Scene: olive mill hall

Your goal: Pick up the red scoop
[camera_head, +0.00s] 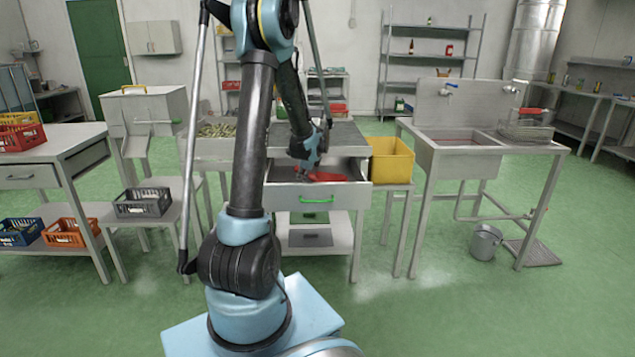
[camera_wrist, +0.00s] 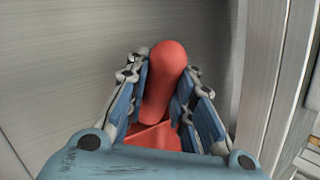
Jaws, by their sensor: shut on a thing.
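The red scoop (camera_head: 327,177) is in the open drawer (camera_head: 316,198) of the grey-topped table, seen in the head view. In the wrist view the red scoop (camera_wrist: 168,75) lies between my gripper's two blue-padded fingers, with its rounded handle end pointing up the picture. My gripper (camera_wrist: 165,95) is shut on the scoop's handle. My gripper (camera_head: 304,172) reaches down into the drawer from above in the head view. The lower part of the scoop is partly hidden by the gripper's body in the wrist view. I cannot tell whether the scoop touches the drawer floor.
The drawer front has a green handle (camera_head: 317,199). A yellow bin (camera_head: 391,160) stands close to the right of the drawer. A sink stand (camera_head: 465,155) is further right, with a metal bucket (camera_head: 485,242) on the floor. A dark crate (camera_head: 142,202) sits on a low table at left.

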